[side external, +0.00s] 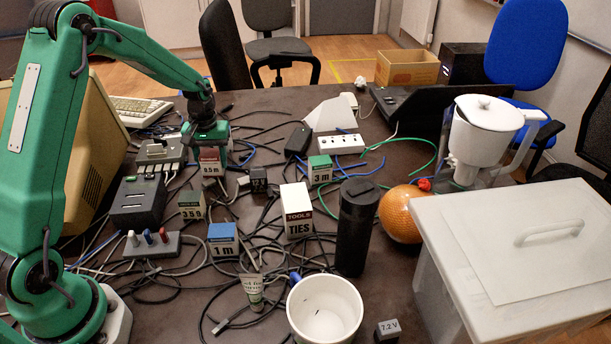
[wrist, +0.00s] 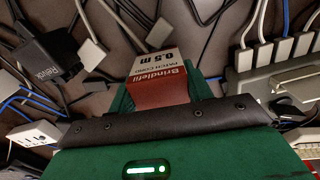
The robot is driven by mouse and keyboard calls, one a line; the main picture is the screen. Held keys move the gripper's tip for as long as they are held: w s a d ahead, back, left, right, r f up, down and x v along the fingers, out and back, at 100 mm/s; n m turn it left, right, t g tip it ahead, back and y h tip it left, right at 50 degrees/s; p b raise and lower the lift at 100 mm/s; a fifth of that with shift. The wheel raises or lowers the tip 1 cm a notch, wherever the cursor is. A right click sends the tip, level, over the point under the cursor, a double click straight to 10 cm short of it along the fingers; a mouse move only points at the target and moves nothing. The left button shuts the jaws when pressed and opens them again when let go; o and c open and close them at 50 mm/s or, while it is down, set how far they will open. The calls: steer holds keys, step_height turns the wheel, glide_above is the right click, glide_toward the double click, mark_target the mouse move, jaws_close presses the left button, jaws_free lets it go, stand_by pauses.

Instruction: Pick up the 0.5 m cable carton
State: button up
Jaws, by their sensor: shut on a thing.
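The 0.5 m cable carton (side external: 210,161) is a small box, red with a white part, among the cables at the left middle of the table. In the wrist view the carton (wrist: 160,80) shows its red face and the "0.5 m" print between my green fingers. My gripper (side external: 208,150) reaches down over it from above and is shut on it. I cannot tell whether the carton's base touches the table. Part of the carton is hidden behind my gripper.
Close by stand the 3 m carton (side external: 320,170), 35 m-like carton (side external: 191,205), 1 m carton (side external: 223,240), black 12 V block (side external: 259,181) and TIES carton (side external: 297,211). A dark box (side external: 138,203) sits left. Loose cables cover much of the table.

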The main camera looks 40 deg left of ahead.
mark_target(211, 153)
step_height(211, 153, up, 4)
steer(key=shift+d+f, duration=0.15)
steer(key=shift+f, duration=0.1)
steer(key=s+d+r, duration=0.2)
steer(key=d+r, duration=0.4)
steer(key=d, duration=0.5)
steer(key=shift+s+r, duration=0.3)
steer(key=shift+s, duration=0.05)
